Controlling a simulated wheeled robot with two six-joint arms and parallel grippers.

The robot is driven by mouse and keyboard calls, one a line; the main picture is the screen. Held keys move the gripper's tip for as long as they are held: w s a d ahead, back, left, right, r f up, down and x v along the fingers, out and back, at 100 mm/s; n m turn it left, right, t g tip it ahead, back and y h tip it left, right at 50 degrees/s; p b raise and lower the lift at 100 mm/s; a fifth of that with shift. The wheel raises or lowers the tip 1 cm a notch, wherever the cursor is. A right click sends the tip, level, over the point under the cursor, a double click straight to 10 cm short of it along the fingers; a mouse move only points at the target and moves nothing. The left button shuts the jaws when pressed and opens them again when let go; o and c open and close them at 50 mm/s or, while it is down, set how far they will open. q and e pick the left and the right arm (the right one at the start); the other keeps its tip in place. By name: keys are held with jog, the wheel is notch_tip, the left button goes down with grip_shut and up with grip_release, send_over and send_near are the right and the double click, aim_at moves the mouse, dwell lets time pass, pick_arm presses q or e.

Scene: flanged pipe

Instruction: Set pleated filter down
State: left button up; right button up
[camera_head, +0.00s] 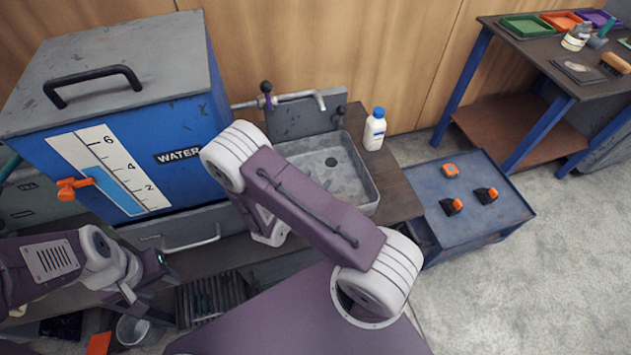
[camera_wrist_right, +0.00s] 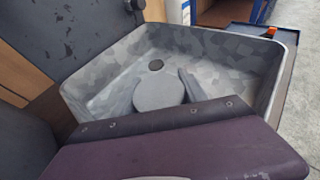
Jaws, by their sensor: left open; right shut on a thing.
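In the right wrist view, my right gripper (camera_wrist_right: 192,86) shows as a grey finger beside a round, flat-topped grey thing (camera_wrist_right: 157,93). This appears to be the pleated filter, but no pleats show and its lower part is hidden behind my dark wrist edge. It is over or in the grey sink (camera_wrist_right: 240,50); I cannot tell whether it touches the bottom. In the head view, my right forearm hides the right gripper and the filter. My left gripper (camera_head: 133,298) is open and empty at the lower left, close above a clear cup (camera_head: 131,331).
The sink has a drain and a raised rim. A white bottle (camera_head: 375,130) stands beside it. A blue water tank (camera_head: 150,150) rises at the left. A blue cart (camera_head: 470,215) with orange and black pieces is at the right; a workbench (camera_head: 535,48) with trays stands behind.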

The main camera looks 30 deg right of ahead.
jog(key=shift+f, duration=0.25)
jog(key=o, duration=1.4)
jog(key=shift+r, duration=0.1)
jog(key=shift+o, duration=0.2)
